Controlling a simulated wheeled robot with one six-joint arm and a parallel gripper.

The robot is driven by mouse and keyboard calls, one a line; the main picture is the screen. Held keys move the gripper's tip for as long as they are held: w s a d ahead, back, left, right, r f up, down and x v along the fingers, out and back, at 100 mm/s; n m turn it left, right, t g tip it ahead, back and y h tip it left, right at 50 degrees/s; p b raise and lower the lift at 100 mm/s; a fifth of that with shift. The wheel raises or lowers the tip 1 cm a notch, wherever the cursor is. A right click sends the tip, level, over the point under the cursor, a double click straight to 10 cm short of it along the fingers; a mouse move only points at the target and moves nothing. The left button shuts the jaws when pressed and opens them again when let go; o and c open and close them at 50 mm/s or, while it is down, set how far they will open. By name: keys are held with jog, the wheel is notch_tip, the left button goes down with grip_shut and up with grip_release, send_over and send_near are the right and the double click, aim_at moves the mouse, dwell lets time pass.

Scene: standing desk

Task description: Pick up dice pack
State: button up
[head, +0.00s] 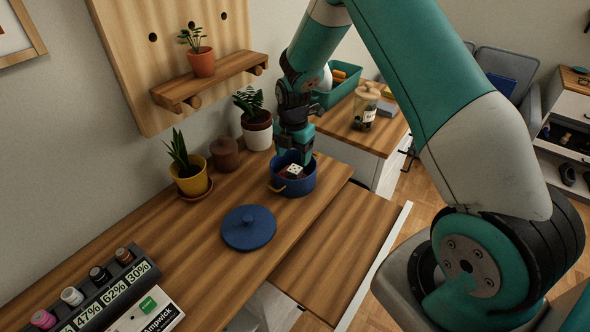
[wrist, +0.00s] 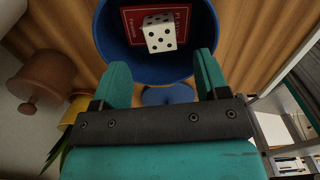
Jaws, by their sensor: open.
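The dice pack shows in the wrist view as a red card-like piece (wrist: 133,22) with a white die with black pips (wrist: 159,32) against it. It lies inside a blue pot (wrist: 108,45), near the top of that view. In the head view the die (head: 294,170) shows white inside the same blue pot (head: 300,187), which stands on the desk. My gripper (head: 293,158) is just above the pot, pointing down. In the wrist view its two teal fingers (wrist: 163,72) are apart with nothing gripped between them. The pack's lower part is hidden.
A blue lid (head: 248,228) lies on the desk in front of the pot. A yellow-potted plant (head: 191,181), a brown lidded jar (head: 225,155) and a white-potted plant (head: 257,134) stand along the wall. A wooden shelf (head: 210,80) juts out above.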

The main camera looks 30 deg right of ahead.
aim_at(295, 169)
jog(key=shift+d+f+p, duration=0.15)
jog(key=shift+f+p, duration=0.85)
jog(key=shift+f, duration=2.15)
jog(key=shift+c, duration=0.2)
jog(key=c, duration=1)
